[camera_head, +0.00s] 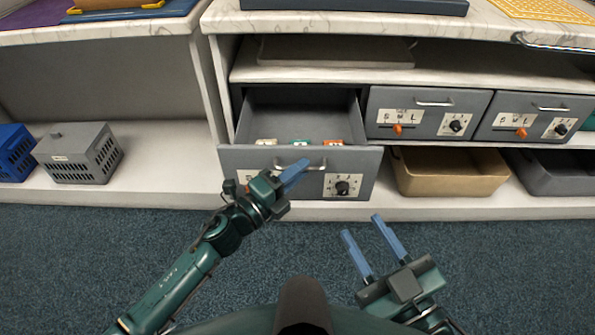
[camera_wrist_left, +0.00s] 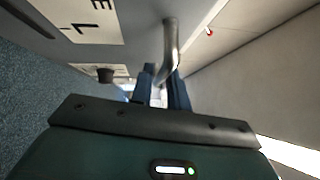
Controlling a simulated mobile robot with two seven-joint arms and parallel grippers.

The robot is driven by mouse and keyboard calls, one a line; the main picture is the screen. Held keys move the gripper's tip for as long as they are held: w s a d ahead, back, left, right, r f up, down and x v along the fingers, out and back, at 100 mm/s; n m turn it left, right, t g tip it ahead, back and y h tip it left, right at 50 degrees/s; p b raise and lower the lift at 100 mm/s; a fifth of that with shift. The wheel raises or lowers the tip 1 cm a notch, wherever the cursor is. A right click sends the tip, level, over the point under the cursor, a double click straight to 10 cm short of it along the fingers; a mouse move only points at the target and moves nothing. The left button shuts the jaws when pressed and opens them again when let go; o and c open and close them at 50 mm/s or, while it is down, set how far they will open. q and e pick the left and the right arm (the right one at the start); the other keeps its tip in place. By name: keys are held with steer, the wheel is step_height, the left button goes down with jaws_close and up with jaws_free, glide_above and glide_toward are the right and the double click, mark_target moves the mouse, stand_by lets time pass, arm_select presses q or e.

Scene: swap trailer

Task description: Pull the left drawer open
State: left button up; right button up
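The left drawer (camera_head: 262,158) is grey and stands pulled out of the cabinet, with its inside showing. Its metal handle (camera_head: 316,168) is on the front panel. My left gripper (camera_head: 300,166) is at the handle, with its blue fingers on either side of the bar. In the left wrist view the handle (camera_wrist_left: 170,42) runs down between the fingers (camera_wrist_left: 162,78), which look closed on it. My right gripper (camera_head: 361,225) is open and empty above the carpet, in front of the cabinet.
Small white, green and orange items (camera_head: 301,142) lie inside the drawer. Two shut drawers (camera_head: 424,101) (camera_head: 525,105) are to its right, over a tan bin (camera_head: 450,178) and a grey bin (camera_head: 555,175). Grey (camera_head: 75,160) and blue (camera_head: 14,150) baskets stand at left. The carpet in front is clear.

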arm_select(q)
steer(key=shift+o, duration=1.4)
steer(key=shift+s, duration=0.1)
steer(key=p+v, duration=0.1)
steer(key=v, duration=1.2)
steer(key=shift+a, duration=0.15)
